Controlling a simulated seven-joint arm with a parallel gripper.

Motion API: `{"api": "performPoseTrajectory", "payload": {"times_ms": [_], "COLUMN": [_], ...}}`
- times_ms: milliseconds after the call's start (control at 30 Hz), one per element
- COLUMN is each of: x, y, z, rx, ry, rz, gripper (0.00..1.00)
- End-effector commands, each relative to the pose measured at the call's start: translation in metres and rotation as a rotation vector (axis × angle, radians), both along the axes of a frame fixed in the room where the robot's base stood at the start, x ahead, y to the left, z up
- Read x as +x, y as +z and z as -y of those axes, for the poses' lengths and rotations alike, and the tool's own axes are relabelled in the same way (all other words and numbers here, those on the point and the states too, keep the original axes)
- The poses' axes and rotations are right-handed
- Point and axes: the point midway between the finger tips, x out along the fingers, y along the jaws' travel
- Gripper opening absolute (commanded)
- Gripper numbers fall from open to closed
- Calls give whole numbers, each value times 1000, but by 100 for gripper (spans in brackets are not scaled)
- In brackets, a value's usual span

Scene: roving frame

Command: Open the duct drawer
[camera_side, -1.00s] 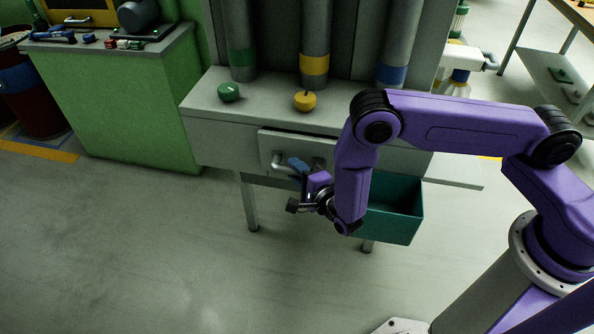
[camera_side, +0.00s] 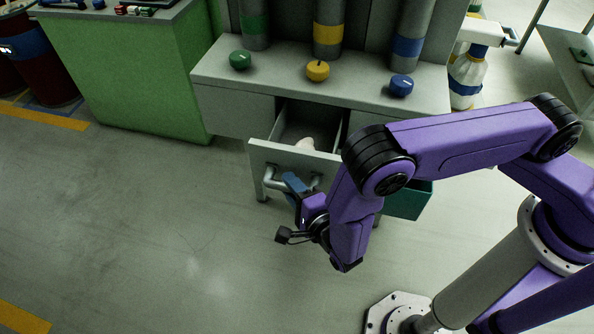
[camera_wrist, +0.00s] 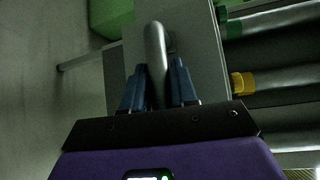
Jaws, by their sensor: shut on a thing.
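The duct drawer (camera_side: 262,156) stands pulled out from the grey bench in the side view, with its inside showing. A pale object (camera_side: 306,144) lies in it; I cannot tell what it is. The drawer's grey bar handle (camera_side: 272,182) is on its front. My gripper (camera_side: 293,183), with blue fingers, is at the handle. In the wrist view the handle (camera_wrist: 155,55) runs between the two fingers of my gripper (camera_wrist: 158,88), which is shut on it. Part of the drawer front is hidden by my arm.
The grey bench (camera_side: 215,72) carries a green knob (camera_side: 240,60), a yellow knob (camera_side: 317,70) and a blue knob (camera_side: 401,85) below upright ducts. A teal bin (camera_side: 408,201) is partly hidden behind my arm. A green cabinet (camera_side: 120,80) stands at left. The floor in front is clear.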

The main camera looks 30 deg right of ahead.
Motion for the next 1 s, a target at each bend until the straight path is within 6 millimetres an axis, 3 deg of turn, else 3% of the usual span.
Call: {"api": "performPoseTrajectory", "payload": {"times_ms": [533,567,600,1000], "x": [-8,-8,-8,-14], "y": [0,0,0,1], "z": [-8,-8,-8,-9], "rx": [-1,-1,-1,-2], "ry": [-2,-2,-2,0], "rz": [1,1,1,-1], "gripper": [0,37,48,48]}}
